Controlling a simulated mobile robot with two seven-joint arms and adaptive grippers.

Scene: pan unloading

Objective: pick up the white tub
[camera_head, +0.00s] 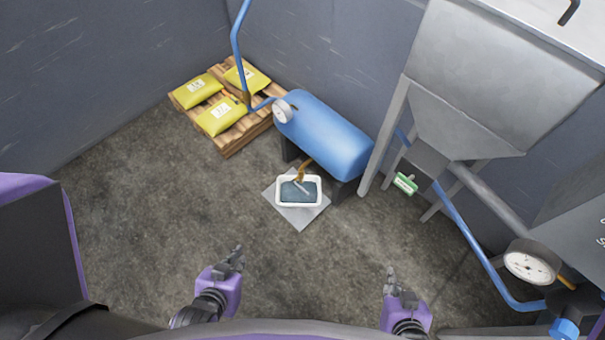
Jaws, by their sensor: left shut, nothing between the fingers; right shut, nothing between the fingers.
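The white tub (283,200) is a small open rectangular pan with a white rim and dark bluish contents. It sits on a grey square plate (299,219) on the floor, under the pipe of the blue tank. My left gripper (238,251) is shut and empty, below and to the left of the tub in the picture. My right gripper (391,272) is shut and empty, below and to the right of the tub. Both grippers are well apart from the tub.
A blue tank (325,138) on dark legs stands right behind the tub, with a brown pipe (303,169) over it. A wooden pallet (233,142) with yellow bags stands at back left. A grey hopper (480,85) and pressure gauge (532,261) are at right. The floor in front is clear.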

